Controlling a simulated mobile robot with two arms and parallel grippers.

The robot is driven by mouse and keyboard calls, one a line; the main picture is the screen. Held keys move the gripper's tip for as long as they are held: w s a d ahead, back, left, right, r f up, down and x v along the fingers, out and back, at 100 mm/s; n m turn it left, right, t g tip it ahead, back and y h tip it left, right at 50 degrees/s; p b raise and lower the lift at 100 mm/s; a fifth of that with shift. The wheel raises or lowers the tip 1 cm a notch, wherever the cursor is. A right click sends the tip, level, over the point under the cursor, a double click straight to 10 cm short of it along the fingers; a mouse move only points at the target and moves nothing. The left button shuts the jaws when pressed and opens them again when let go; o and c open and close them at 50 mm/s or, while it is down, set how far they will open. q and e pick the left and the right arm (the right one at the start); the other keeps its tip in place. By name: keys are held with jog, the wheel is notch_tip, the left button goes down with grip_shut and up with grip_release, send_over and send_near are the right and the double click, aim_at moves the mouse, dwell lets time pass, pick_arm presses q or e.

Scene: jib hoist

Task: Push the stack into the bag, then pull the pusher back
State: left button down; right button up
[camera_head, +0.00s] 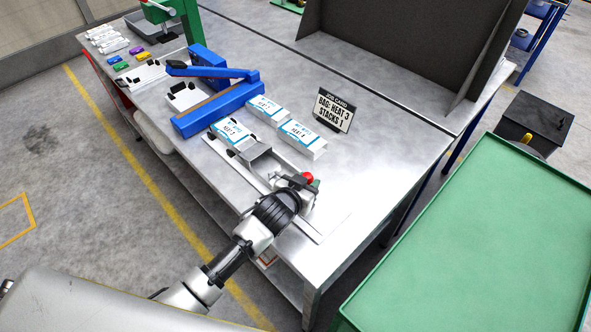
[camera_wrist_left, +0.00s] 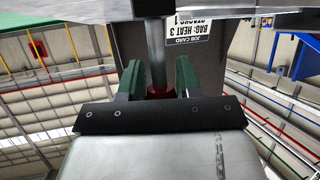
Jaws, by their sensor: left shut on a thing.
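My left gripper (camera_head: 308,184) is shut on the red-knobbed handle of the pusher. In the left wrist view the green fingers (camera_wrist_left: 157,78) stand either side of a metal rod (camera_wrist_left: 155,45) with a red knob (camera_wrist_left: 158,90). The pusher's grey metal head (camera_head: 258,157) lies in a flat track on the bench. A white and blue labelled stack (camera_head: 230,131) sits in the track just beyond the head; I cannot tell whether they touch. I cannot make out the bag clearly. My right gripper is not in view.
The blue sealer (camera_head: 218,106) stands beyond the stack. Two more labelled packs (camera_head: 303,139) (camera_head: 267,110) lie right of the track. A job card (camera_head: 334,110) stands behind them. The bench's right part is clear. A green-topped table (camera_head: 480,240) is at right.

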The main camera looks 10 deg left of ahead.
pick_arm(q)
jog(key=shift+s+d+r, duration=0.1)
jog(key=shift+s+d, duration=0.25)
jog(key=shift+d, duration=0.2)
jog(key=shift+s+d+r, duration=0.1)
jog(key=shift+s+d, duration=0.2)
jog(key=shift+d, duration=0.2)
jog(key=d, duration=0.1)
jog(key=s+d, duration=0.1)
jog(key=s, duration=0.1)
jog(key=shift+d+f, duration=0.25)
jog(key=shift+d, duration=0.15)
jog(key=shift+s+d, duration=0.3)
jog(key=shift+d, duration=0.2)
jog(key=shift+s+d, duration=0.25)
jog(key=shift+d, duration=0.2)
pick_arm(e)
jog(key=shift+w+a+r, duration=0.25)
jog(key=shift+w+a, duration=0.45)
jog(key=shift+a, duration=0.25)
pick_arm(q)
jog(key=c, duration=1.1)
grip_release()
jog(key=shift+c, duration=0.2)
jog(key=shift+s, duration=0.1)
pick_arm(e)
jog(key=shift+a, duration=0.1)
